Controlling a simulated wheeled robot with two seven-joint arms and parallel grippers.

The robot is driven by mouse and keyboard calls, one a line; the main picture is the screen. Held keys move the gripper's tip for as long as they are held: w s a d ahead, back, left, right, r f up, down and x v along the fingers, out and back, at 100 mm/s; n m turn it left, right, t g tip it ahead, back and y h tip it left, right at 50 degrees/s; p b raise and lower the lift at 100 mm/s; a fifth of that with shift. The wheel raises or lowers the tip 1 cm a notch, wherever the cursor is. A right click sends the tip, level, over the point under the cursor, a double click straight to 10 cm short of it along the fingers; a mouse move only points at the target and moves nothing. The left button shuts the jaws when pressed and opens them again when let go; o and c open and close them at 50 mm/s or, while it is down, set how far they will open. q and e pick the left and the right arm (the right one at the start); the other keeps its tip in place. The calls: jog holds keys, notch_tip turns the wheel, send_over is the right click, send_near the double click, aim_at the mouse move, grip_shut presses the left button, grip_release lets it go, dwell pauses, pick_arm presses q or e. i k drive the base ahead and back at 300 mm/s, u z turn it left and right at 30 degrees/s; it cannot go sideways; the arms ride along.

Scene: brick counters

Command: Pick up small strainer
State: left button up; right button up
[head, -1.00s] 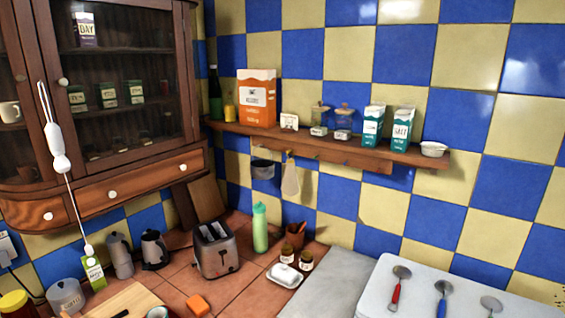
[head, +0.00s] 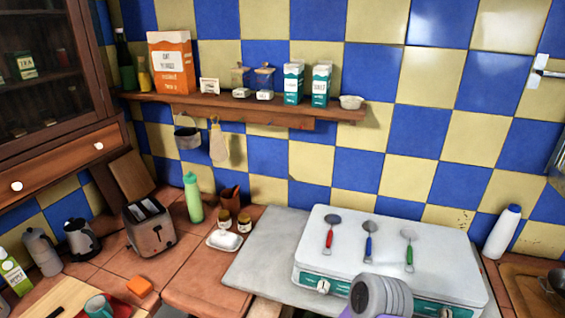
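Three utensils with round metal heads lie side by side on a white stove-like box (head: 450,262). One has a red handle (head: 329,239), one a blue handle (head: 368,246) and one a green handle (head: 409,256). Their heads point away from me. I cannot tell from their small heads which is the small strainer. Neither of my grippers shows; no fingers are in view. A grey ribbed rounded part at the bottom edge, in front of the white box, looks like part of my arm.
A grey slab (head: 262,262) lies left of the white box. A toaster (head: 150,228), a green bottle (head: 193,198) and a butter dish (head: 224,241) stand further left. A white bottle (head: 502,232) is on the right. A wooden shelf (head: 250,107) with packages runs along the wall.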

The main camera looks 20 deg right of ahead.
aim_at(411, 234)
jog(key=z, duration=3.15)
jog(key=i, duration=1)
jog(key=u, duration=1.5)
